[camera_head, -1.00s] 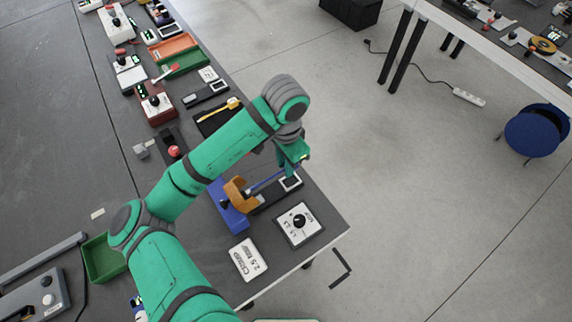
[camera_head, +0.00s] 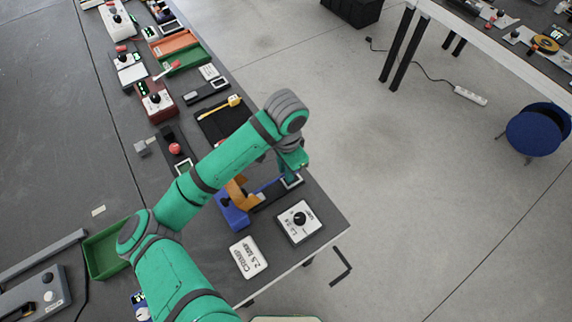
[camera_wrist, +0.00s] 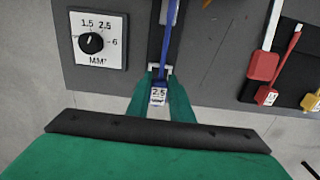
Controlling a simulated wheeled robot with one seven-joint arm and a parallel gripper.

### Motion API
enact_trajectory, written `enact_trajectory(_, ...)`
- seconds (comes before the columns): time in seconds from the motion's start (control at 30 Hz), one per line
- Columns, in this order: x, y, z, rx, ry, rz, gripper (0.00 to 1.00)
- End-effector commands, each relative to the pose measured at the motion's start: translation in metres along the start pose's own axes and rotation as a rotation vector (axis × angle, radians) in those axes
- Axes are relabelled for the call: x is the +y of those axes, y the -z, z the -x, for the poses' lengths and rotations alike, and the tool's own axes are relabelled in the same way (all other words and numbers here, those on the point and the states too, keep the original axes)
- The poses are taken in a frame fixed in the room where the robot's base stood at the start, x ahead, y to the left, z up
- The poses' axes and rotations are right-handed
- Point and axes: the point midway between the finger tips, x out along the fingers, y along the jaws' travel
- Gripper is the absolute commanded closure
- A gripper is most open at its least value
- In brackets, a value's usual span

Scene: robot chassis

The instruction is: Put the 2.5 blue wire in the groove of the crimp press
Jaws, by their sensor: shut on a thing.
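My gripper (camera_head: 292,178) is shut on the blue wire (camera_wrist: 169,35), close to its end with the white "2.5" tag (camera_wrist: 158,96). In the head view the blue wire (camera_head: 269,186) runs left from my fingers toward the crimp press (camera_head: 233,216), which has a blue base and an orange arched part. The wire is low over the dark strip in front of the press. Its far end is hidden by the orange part, so I cannot tell whether it lies in the groove. My gripper also shows in the wrist view (camera_wrist: 161,88).
A dial box (camera_head: 299,222) marked 1.5, 2.5 and 6 stands beside the press. A white "CRIMP 2.5 WIRE" plate (camera_head: 249,257) lies near the table's edge. In the wrist view a red-ended wire (camera_wrist: 286,65) lies on a dark tray to the right. A green bin (camera_head: 105,250) is at left.

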Motion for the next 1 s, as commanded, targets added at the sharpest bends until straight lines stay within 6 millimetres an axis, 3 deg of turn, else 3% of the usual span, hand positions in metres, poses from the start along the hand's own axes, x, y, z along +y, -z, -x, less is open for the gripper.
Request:
enact_trajectory(0.4, 0.0, 0.0, -0.025, 0.0, 0.0, 0.001, 1.0)
enact_trajectory(1.0, 0.0, 0.0, -0.027, 0.0, 0.0, 0.0, 1.0)
